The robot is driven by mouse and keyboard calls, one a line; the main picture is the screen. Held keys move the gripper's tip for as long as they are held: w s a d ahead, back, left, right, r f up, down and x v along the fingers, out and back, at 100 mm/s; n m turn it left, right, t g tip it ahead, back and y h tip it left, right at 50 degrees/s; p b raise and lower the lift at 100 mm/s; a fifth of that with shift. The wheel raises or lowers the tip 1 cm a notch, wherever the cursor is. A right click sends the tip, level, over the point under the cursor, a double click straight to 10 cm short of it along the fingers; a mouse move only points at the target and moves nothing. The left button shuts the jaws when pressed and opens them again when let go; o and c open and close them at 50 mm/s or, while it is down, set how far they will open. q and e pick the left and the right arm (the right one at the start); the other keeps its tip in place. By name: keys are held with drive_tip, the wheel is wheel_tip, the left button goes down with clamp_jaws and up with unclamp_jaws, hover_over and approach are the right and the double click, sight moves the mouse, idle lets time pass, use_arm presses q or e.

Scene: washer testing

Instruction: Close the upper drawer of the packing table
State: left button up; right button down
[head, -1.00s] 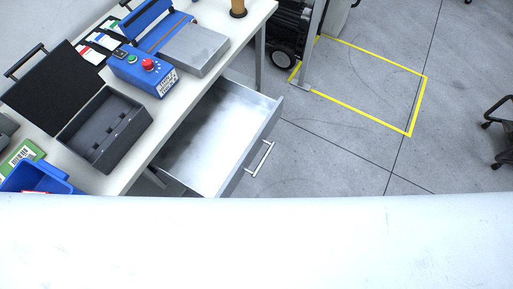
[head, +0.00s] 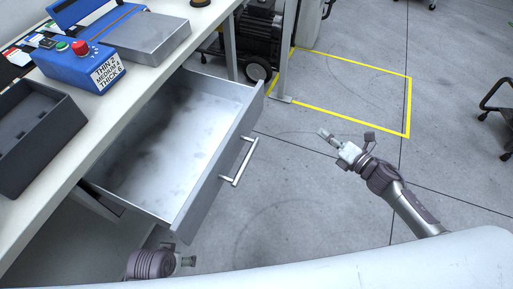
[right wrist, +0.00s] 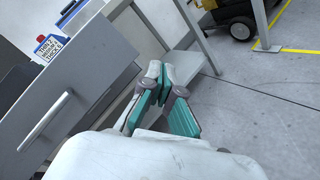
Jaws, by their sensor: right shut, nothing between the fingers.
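The upper drawer (head: 175,150) of the packing table (head: 105,95) is pulled well out, and its visible inside looks empty. Its front carries a silver bar handle (head: 239,161). In the right wrist view, the drawer front (right wrist: 70,98) and its handle (right wrist: 45,121) are at the left. My right gripper (head: 326,138) is shut and empty, to the right of the drawer front and apart from it. Its teal fingers (right wrist: 161,74) meet at the tips in the right wrist view. A dark part of my left arm shows at the bottom left; its fingers cannot be made out.
On the table stand a blue control box (head: 82,66) with a red button, a grey metal block (head: 148,38) and a dark open case (head: 35,135). A wheeled black machine (head: 250,35) and a yellow floor outline (head: 408,105) lie beyond. The floor right of the drawer is clear.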

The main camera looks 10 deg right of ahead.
drive_tip(key=s+a+r+n+g+y+b, duration=0.1)
drive_tip(key=a+r+n+g+y+b, duration=0.1)
drive_tip(key=a+n+y+b, duration=0.5)
drive_tip(key=n+g+b, duration=0.2)
drive_tip(key=n+g, duration=0.1)
drive_tip(key=n, duration=0.7)
approach(248, 123)
use_arm(q)
drive_tip(key=shift+t, duration=0.3)
drive_tip(key=v, duration=0.2)
drive_tip(key=p+v, duration=0.1)
drive_tip(key=v, duration=0.2)
drive_tip(key=shift+s+a+f, duration=0.1)
drive_tip(key=shift+s+a, duration=0.05)
drive_tip(key=shift+a, duration=0.05)
use_arm(e)
drive_tip(key=x, duration=0.7)
drive_tip(key=shift+w+a+f, duration=0.1)
drive_tip(key=shift+a, duration=0.1)
